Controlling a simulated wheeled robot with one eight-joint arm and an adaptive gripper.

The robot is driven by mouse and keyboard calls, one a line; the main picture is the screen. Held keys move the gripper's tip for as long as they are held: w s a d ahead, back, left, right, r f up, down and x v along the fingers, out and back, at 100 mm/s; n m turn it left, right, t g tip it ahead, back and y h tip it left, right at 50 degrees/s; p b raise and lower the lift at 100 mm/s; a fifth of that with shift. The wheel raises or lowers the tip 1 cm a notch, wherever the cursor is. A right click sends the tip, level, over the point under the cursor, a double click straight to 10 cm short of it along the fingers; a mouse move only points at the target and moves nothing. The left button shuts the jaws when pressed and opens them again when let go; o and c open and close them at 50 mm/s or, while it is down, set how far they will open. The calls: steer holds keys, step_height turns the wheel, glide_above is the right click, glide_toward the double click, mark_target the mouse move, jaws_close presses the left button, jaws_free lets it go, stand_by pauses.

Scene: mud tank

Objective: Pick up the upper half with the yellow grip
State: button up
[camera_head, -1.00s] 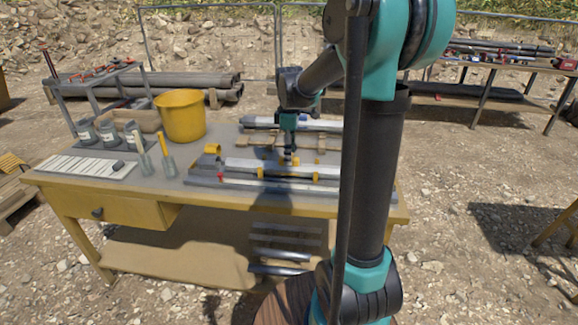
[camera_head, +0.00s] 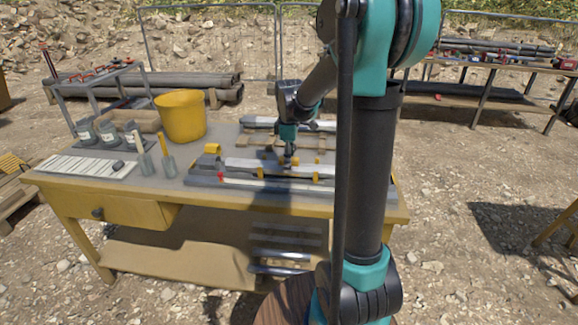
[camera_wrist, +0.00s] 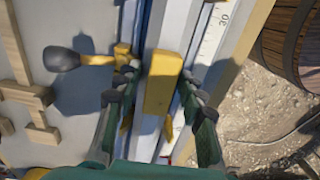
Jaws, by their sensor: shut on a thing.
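The upper half (camera_head: 250,165) is a long light-grey piece lying lengthwise over the front part of the workbench. Its yellow grip (camera_wrist: 163,82) stands up between my fingers in the wrist view. My gripper (camera_head: 289,161) is lowered over the middle of the piece, pointing down, and is shut on the yellow grip. My two dark fingers (camera_wrist: 158,88) stand on either side of the grip in the wrist view. In the head view my gripper hides most of the grip. Whether the upper half is clear of what lies beneath it I cannot tell.
A yellow bucket (camera_head: 181,117), several grey tins (camera_head: 110,132) and two yellow-handled tools (camera_head: 167,157) stand left on the workbench (camera_head: 130,195). A dark-headed tool (camera_wrist: 64,59) lies beside the grip. A ruler (camera_wrist: 212,32) runs alongside. A wooden barrel (camera_wrist: 292,45) stands off the bench.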

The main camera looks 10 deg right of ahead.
jaws_close()
steer(key=shift+r, duration=0.1)
